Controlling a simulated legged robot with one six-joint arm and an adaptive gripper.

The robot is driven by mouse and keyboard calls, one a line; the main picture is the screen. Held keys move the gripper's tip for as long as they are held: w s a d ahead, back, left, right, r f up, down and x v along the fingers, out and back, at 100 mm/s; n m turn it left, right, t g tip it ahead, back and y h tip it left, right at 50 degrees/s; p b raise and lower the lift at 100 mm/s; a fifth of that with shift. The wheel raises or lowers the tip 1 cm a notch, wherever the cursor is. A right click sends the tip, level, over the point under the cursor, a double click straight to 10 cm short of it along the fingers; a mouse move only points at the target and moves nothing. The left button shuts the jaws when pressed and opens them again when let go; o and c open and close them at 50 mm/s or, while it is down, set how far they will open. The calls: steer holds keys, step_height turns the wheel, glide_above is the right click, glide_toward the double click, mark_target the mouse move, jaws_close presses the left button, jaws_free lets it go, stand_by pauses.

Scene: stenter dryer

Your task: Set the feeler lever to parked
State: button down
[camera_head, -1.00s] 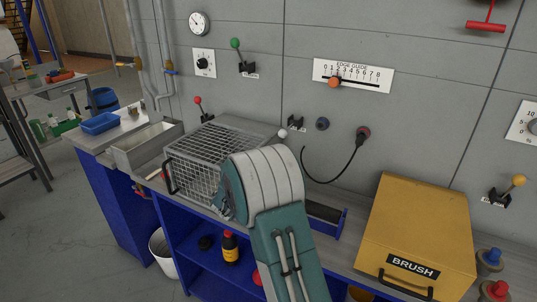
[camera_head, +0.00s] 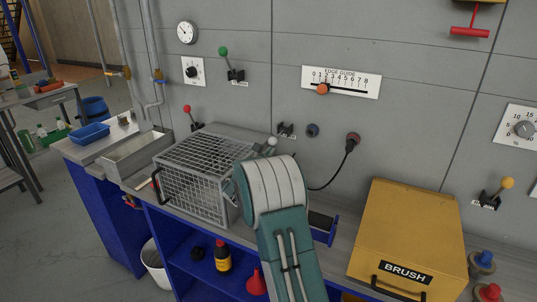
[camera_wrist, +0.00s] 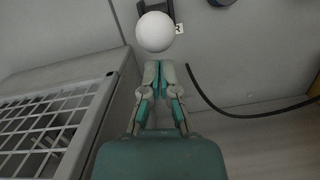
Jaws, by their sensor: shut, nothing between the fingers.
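A lever with a white ball knob (camera_wrist: 155,32) is on the wall, straight ahead of my gripper in the wrist view. Its black bracket and a small label, too cut off to read, show behind it. In the head view the white knob (camera_head: 272,141) stands just above my arm, beside its black wall bracket (camera_head: 286,130). My gripper (camera_wrist: 158,66) is shut and empty, its fingertips just below the knob in the picture. I cannot tell whether they touch it. My arm mostly hides the gripper in the head view. No readable label names the feeler lever.
A wire cage (camera_head: 200,168) stands left of my gripper. A black cable (camera_head: 335,172) hangs at the right. A yellow BRUSH box (camera_head: 410,235) stands further right. Other levers have green (camera_head: 223,51), red (camera_head: 187,109) and yellow (camera_head: 507,183) knobs.

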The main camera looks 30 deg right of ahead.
steer(key=shift+a+r+y, duration=0.3)
steer(key=shift+r, duration=0.15)
steer(key=shift+s+r, duration=0.1)
steer(key=shift+r, duration=0.1)
